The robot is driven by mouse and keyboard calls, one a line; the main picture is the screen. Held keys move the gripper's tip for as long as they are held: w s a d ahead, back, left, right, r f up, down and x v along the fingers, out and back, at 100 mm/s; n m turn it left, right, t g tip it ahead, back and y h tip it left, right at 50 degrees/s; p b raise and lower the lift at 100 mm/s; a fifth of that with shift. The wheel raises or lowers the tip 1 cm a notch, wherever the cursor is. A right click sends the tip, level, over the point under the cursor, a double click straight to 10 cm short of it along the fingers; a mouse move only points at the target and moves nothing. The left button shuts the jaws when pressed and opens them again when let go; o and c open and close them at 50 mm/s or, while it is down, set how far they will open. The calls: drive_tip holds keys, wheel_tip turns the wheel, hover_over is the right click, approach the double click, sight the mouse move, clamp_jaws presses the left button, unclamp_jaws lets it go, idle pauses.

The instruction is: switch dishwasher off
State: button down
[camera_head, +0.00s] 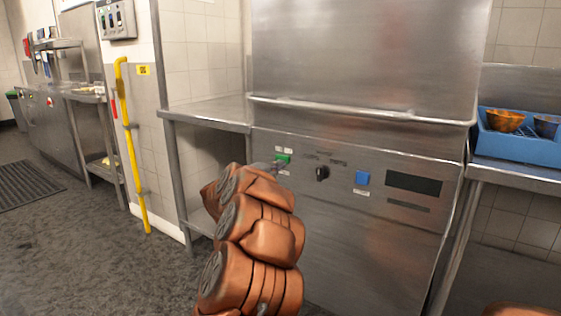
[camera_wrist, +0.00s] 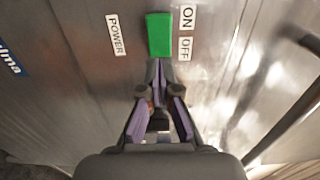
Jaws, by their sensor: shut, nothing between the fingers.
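The dishwasher (camera_head: 365,240) is a large steel machine with a hood in the middle of the head view. Its green power switch (camera_head: 283,158) sits at the left of the front panel. In the wrist view the green switch (camera_wrist: 159,35) lies between the labels POWER and ON/OFF. My gripper (camera_wrist: 158,68) is shut and empty, its fingertips right at the edge of the switch nearest to it; I cannot tell whether they touch it. In the head view my gripper (camera_head: 275,166) is small at the end of my copper-coloured arm, by the switch.
A black knob (camera_head: 322,173), a blue button (camera_head: 362,178) and a dark display (camera_head: 413,184) are on the same panel. A steel side table (camera_head: 210,112) stands left. A blue rack (camera_head: 520,148) with bowls is on the right counter.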

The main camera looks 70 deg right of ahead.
drive_tip(key=v, duration=0.5)
drive_tip(key=shift+a, duration=0.15)
idle(0.6)
idle(0.4)
